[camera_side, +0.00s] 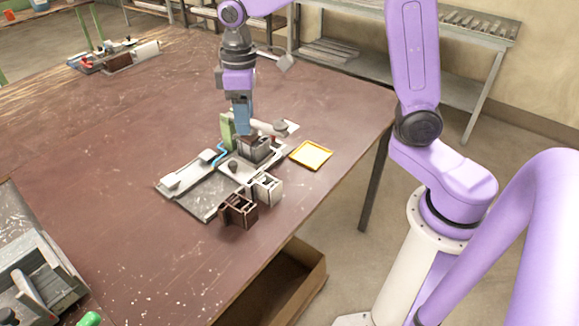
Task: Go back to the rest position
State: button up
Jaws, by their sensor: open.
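My gripper (243,118) points down over the clamp fixture (215,178) on the brown table (110,185). Its blue fingers are just above or beside a dark grey block (254,150) in the fixture; I cannot tell if they touch it. From this angle the gap between the fingers is hard to see, but the gripper is open. A green upright part (227,130) stands just left of the fingers.
A dark brown profile block (239,210) and a pale one (267,188) stand at the fixture's front. A yellow tray (311,155) lies to the right. Other fixtures sit at far left (115,56) and near left (35,280).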

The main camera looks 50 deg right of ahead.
jog(key=s+d+f+n, duration=0.1)
jog(key=s+d+n, duration=0.1)
jog(key=s, duration=1.1)
jog(key=s+d+f+n, duration=0.1)
jog(key=s+d+n, duration=0.2)
jog(key=s, duration=0.9)
jog(key=shift+s+d+f, duration=0.25)
jog(key=shift+s+d, duration=0.1)
jog(key=shift+s, duration=0.05)
